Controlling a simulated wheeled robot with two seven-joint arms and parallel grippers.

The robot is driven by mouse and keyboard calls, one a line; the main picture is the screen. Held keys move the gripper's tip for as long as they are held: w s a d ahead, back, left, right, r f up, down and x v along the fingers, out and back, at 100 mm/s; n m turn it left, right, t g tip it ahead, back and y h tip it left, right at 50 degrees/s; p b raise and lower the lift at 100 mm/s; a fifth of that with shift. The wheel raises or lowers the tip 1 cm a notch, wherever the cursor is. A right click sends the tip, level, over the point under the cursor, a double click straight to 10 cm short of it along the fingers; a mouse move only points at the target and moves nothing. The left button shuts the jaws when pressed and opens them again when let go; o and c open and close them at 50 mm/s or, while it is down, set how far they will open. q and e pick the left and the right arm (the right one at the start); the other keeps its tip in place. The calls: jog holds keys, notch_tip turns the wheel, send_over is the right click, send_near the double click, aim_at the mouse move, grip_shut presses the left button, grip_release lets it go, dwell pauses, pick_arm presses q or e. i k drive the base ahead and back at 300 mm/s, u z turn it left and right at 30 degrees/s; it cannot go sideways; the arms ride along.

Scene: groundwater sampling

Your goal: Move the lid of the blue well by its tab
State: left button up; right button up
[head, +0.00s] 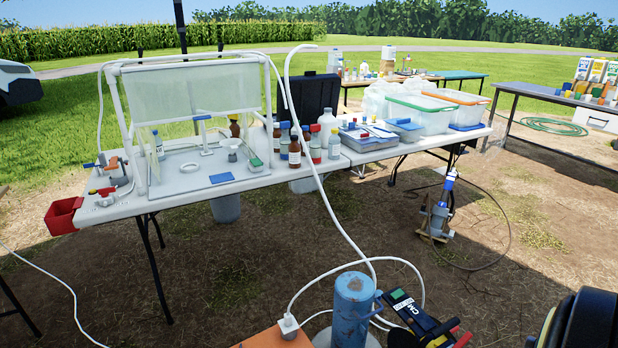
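The blue well (354,318) is an upright, scuffed blue pipe at the bottom middle of the head view, on the ground in front of the tables. Its lid (354,283) looks like the round blue top and seems to lie over the pipe mouth. A small blue piece (378,301) sticks out at the right side near the top; I cannot tell whether it is the tab. White tubing passes behind and around the well. The well's foot is partly cut off by the picture's edge. Neither of my grippers is in view.
A dark instrument with red and black parts (421,321) stands close right of the well. An orange surface with a white block (288,326) is at its left. A black round object (583,322) fills the bottom right corner. A long white table (130,207) stands behind.

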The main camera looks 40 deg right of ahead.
aim_at(354, 294)
jog(key=u, duration=0.55)
jog(key=k, duration=1.15)
jog(key=z, duration=1.1)
jog(key=i, duration=0.5)
jog(key=z, duration=0.05)
